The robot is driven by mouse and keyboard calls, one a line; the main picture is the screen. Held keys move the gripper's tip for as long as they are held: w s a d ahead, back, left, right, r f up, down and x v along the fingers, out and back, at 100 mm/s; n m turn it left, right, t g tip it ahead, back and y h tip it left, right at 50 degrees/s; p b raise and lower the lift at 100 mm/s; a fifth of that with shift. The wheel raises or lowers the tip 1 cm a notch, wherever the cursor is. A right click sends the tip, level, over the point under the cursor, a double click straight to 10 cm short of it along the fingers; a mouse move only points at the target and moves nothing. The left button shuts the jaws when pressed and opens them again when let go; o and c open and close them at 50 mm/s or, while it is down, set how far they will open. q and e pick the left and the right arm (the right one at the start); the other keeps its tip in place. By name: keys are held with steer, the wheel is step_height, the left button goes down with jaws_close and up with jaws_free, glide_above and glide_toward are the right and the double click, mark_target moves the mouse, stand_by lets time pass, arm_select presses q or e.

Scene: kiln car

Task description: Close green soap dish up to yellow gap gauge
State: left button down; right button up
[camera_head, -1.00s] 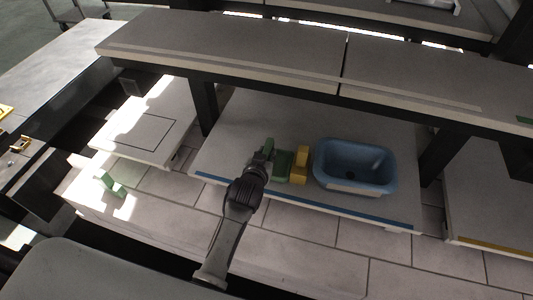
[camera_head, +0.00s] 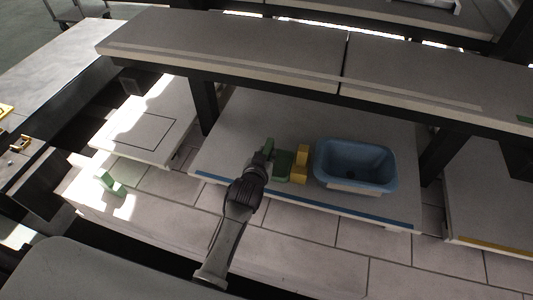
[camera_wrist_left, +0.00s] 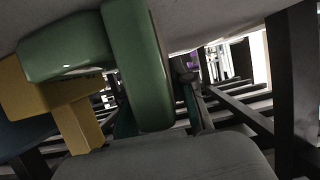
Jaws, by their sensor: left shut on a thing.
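The green soap dish (camera_head: 284,166) sits on the pale slab under the long shelf, with an upright green part at its left. My left gripper (camera_head: 264,158) is at the left end of the dish, shut on it. The yellow gap gauge (camera_head: 301,164) stands just right of the dish, between it and a blue basin. In the left wrist view the green dish (camera_wrist_left: 140,65) is large and close, and the yellow gauge (camera_wrist_left: 40,95) shows beside it. I cannot tell whether dish and gauge touch. The fingertips are mostly hidden. My right gripper is not in view.
The blue basin (camera_head: 345,180) stands close right of the gauge. The long shelf (camera_head: 230,50) overhangs behind, with dark posts (camera_head: 203,108) below it. A blue strip (camera_head: 340,212) marks the slab's front edge. Another green piece (camera_head: 112,184) lies far left.

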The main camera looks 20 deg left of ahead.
arm_select(q)
steer(key=c, duration=0.9)
jaws_free()
steer(key=shift+f, duration=0.1)
